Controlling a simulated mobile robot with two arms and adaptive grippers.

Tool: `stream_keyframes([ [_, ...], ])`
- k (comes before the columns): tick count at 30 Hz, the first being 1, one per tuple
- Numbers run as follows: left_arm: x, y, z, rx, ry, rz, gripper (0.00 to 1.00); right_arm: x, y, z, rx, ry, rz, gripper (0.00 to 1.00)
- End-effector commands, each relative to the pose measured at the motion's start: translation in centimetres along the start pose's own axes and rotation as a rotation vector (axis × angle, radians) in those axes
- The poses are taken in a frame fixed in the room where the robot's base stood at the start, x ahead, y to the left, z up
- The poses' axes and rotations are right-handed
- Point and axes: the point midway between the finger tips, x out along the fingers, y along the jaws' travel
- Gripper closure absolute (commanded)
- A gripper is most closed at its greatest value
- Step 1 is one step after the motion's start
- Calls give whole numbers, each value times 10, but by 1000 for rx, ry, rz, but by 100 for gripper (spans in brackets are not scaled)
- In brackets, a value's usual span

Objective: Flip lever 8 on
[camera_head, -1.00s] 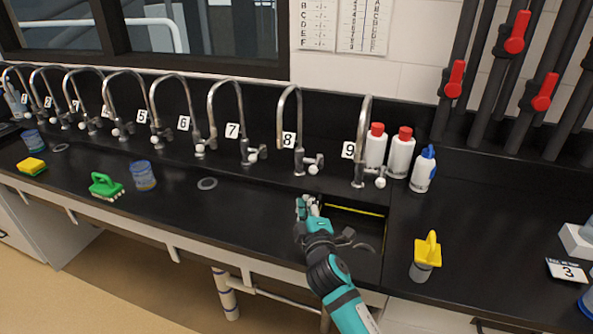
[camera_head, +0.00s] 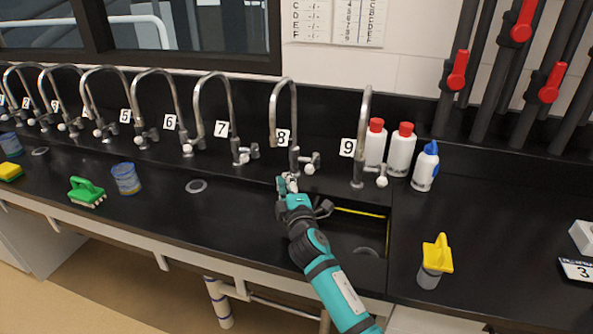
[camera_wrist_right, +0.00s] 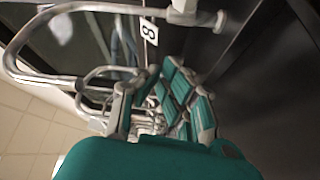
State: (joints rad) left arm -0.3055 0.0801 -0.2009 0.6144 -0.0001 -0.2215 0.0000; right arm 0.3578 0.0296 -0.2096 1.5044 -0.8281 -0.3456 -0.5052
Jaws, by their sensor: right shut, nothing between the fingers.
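Tap 8 is a silver gooseneck tap (camera_head: 294,120) on the back ledge of the black bench, with its number card (camera_head: 283,138) beside its stem. Its lever, lever 8 (camera_head: 311,165), sticks out to the right of the tap's base. My teal right gripper (camera_head: 287,182) is shut and empty, just in front of and below the tap's base, apart from the lever in the head view. In the right wrist view the shut gripper (camera_wrist_right: 168,95) is in the middle, with card 8 (camera_wrist_right: 149,30) and part of a tap (camera_wrist_right: 205,15) above it. My left gripper is not in view.
Tap 7 (camera_head: 235,150) stands to the left and tap 9 (camera_head: 359,150) to the right. White bottles (camera_head: 401,152) stand beside tap 9. A yellow-handled brush (camera_head: 436,260) stands at the right.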

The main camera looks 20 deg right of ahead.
Motion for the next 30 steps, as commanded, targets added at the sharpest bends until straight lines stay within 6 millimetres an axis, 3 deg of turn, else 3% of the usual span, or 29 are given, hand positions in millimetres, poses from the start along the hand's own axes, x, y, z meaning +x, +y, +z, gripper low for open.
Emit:
stream_keyframes([
  [4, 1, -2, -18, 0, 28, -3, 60, 34, 1, -1, 2, 0, 1, 100],
  [9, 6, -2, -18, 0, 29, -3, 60, 64, 0, -1, 2, 1, 0, 100],
  [12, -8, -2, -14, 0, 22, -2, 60, 54, 2, 19, -1, -3, -3, 100],
  [17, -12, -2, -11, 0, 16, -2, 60, 49, 1, 33, 0, 0, -1, 100],
  [30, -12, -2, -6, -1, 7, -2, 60, 47, 0, 38, 2, 1, 0, 100],
])
